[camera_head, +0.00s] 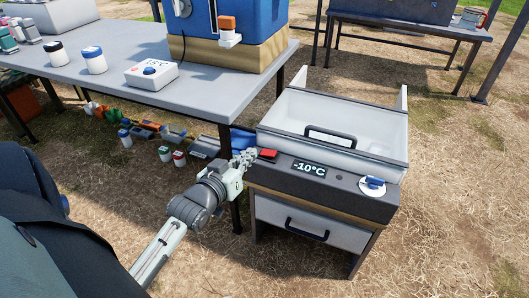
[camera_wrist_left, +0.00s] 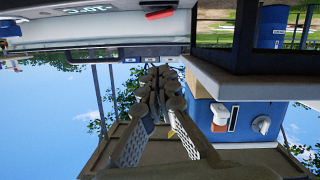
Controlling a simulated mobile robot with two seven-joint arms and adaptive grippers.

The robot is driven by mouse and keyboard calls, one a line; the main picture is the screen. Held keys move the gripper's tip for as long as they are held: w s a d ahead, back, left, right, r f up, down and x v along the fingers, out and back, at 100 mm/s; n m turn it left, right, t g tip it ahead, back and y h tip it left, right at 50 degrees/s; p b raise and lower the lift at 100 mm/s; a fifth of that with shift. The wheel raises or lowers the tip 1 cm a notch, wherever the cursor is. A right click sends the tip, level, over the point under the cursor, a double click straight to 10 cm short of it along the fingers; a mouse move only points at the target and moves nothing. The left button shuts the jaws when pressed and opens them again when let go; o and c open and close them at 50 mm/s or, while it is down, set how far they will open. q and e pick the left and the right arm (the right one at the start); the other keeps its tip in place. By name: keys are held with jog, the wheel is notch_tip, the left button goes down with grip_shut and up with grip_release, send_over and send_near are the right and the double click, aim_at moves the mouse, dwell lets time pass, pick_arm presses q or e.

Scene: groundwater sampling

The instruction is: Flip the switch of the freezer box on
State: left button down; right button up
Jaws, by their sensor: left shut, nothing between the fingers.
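The freezer box (camera_head: 322,210) stands on the ground right of the table, with a dark front panel, a lit display (camera_head: 309,168) reading -10°C and a blue knob (camera_head: 374,182). Its red switch (camera_head: 268,154) is at the panel's left end. My left gripper (camera_head: 246,158) is shut and empty, just left of the red switch; I cannot tell whether they touch. The left wrist view is upside down: my shut fingers (camera_wrist_left: 160,82) show in the middle, and the red switch (camera_wrist_left: 158,14) shows at the top edge. My right gripper is not in view.
A grey table (camera_head: 110,75) stands left of the freezer, its leg close to my left gripper. On it are a 15°C controller (camera_head: 151,75), white jars and a blue device (camera_head: 240,25). Several coloured items lie beneath. Open dry grass lies in front and right.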

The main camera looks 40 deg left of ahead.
pick_arm(q)
jog(key=shift+f, duration=0.1)
send_over(267, 163)
jog(key=shift+a+f, duration=0.2)
jog(key=shift+f, duration=0.4)
jog(key=shift+a+f, duration=0.2)
jog(key=shift+f, duration=0.35)
jog(key=f, duration=0.2)
jog(key=b, duration=0.1)
jog(key=shift+d+f, duration=0.25)
jog(key=shift+f, duration=0.15)
jog(key=shift+d+f, duration=0.15)
jog(key=shift+f, duration=0.45)
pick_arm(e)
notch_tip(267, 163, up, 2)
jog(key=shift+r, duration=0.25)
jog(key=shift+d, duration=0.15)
pick_arm(q)
jog(key=shift+w, duration=0.1)
